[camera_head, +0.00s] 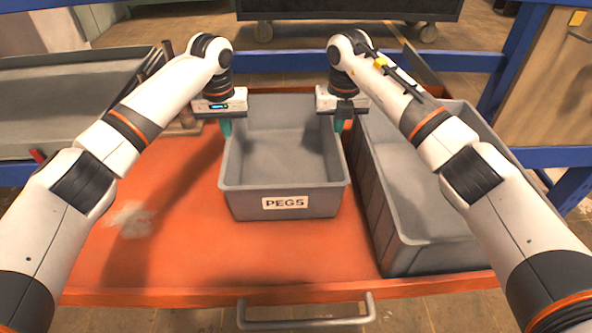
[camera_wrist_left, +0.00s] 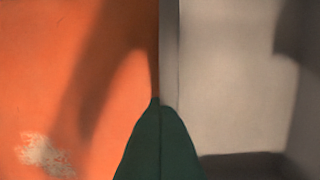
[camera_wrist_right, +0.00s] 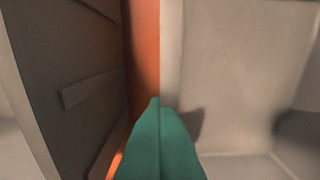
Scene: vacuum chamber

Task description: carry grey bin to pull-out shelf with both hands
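The grey bin (camera_head: 284,205), labelled PEGS, stands upright and empty on the orange pull-out shelf (camera_head: 130,262). It appears to rest on the shelf, though its underside is hidden. My left gripper (camera_head: 227,128) is at the left side wall near the back, its green fingers shut on the rim. My left wrist view shows these fingers (camera_wrist_left: 158,105) together at the wall, shelf on one side and bin interior on the other. My right gripper (camera_head: 340,125) is likewise shut on the right side wall; its fingers (camera_wrist_right: 160,104) show together at that rim.
A larger grey bin (camera_head: 408,258) stands close along the right side of the PEGS bin, with a narrow gap. A grey tray (camera_head: 70,107) lies at the left. A metal handle (camera_head: 305,322) is on the shelf's front edge. The shelf's left front is clear.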

